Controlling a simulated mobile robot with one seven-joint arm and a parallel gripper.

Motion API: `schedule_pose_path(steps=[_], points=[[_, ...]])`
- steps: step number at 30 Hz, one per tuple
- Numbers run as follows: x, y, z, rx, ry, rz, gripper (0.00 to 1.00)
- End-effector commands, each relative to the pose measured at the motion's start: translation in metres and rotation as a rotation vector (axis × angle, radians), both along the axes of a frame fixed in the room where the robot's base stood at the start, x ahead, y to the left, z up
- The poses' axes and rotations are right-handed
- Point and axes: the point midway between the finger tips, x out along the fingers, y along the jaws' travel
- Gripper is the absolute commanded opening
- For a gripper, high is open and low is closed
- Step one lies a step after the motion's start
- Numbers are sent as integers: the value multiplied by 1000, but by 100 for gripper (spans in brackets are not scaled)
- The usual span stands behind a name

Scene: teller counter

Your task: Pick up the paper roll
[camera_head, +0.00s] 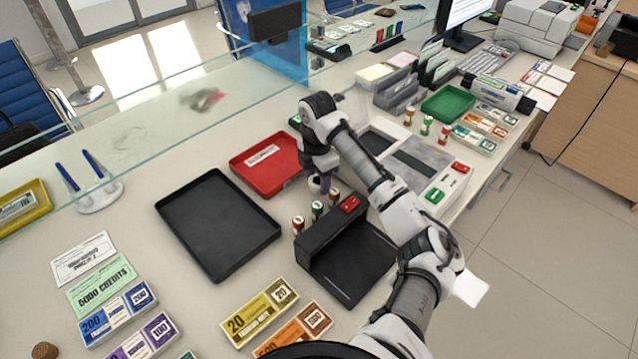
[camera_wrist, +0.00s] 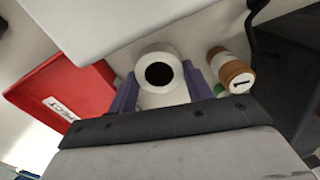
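The paper roll (camera_wrist: 160,96) is white with a dark round hole in its end. In the wrist view it sits between the two purple fingers of my gripper (camera_wrist: 158,92). The fingers lie close along both its sides, and I cannot tell whether they press on it. In the head view my gripper (camera_head: 319,184) points down at the counter, between the red tray and the black device. Only a small white part beside the fingers shows there, and the roll is mostly hidden.
A red tray (camera_head: 262,164) is left of my gripper, and it shows in the wrist view (camera_wrist: 66,94). Small coin rolls (camera_head: 317,210) stand close by, one (camera_wrist: 236,77) just right of the fingers. A black device (camera_head: 345,258) and an empty black tray (camera_head: 217,225) are nearer. A glass screen runs behind.

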Motion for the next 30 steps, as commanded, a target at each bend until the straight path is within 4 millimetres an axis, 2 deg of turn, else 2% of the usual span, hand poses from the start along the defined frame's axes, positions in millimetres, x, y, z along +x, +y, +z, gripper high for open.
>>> schedule_pose_path(steps=[1, 3, 11, 17, 23, 30], points=[[0, 0, 0, 0, 0, 0, 36], [0, 0, 0, 0, 0, 0, 27], [0, 0, 1, 0, 0, 0, 27], [1, 0, 13, -1, -3, 1, 27], [1, 1, 48, -1, -4, 2, 27], [1, -1, 105, -5, -6, 0, 27]])
